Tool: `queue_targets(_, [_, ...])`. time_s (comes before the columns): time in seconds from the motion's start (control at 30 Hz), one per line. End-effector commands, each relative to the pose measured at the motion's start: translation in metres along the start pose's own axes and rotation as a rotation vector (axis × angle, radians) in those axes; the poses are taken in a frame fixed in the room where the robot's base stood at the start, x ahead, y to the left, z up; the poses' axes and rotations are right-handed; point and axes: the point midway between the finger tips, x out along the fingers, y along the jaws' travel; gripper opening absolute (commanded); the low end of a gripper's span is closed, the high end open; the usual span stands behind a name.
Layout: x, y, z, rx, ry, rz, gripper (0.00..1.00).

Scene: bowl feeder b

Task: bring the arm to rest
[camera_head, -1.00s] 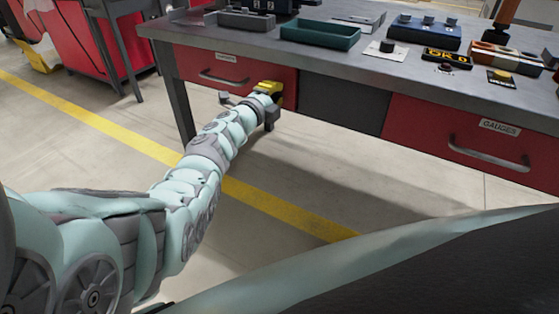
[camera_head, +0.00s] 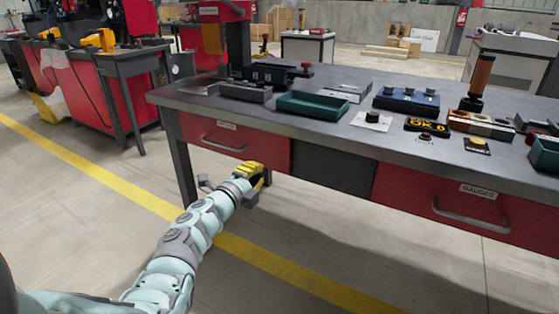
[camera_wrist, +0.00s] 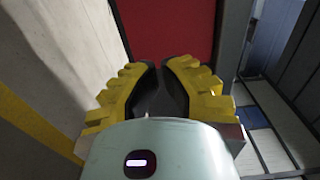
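My arm (camera_head: 178,252) reaches up from the lower left in the head view, in front of the workbench. My gripper (camera_head: 258,176) is at its end, a yellow and dark shape in front of the lower edge of the left red drawer (camera_head: 228,141), below the benchtop. I cannot tell from the head view whether it touches the drawer front. In the wrist view the two yellow fingers with dark pads (camera_wrist: 161,68) come together at their tips with only a narrow gap. Nothing is held between them. A red surface (camera_wrist: 165,28) lies beyond the tips.
The grey workbench (camera_head: 330,138) carries a green tray (camera_head: 318,106), a blue block with knobs (camera_head: 406,102) and other small parts. Its right drawer is labelled GAUGES (camera_head: 475,201). Open floor with a yellow line (camera_head: 290,272) lies in front. A red bench stands at left.

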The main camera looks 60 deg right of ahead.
Motion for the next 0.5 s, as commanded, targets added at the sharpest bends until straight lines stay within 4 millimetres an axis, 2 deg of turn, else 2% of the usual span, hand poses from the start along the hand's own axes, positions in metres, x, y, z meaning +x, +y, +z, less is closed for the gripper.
queue_targets(0.1, [-0.02,-0.002,0.0,0.001,0.0,0.002,0.0])
queue_targets(0.3, [-0.047,-0.001,0.001,0.0,-0.002,0.0,0.0])
queue_targets(0.5, [-0.06,0.0,0.0,-0.001,-0.002,0.001,0.0])
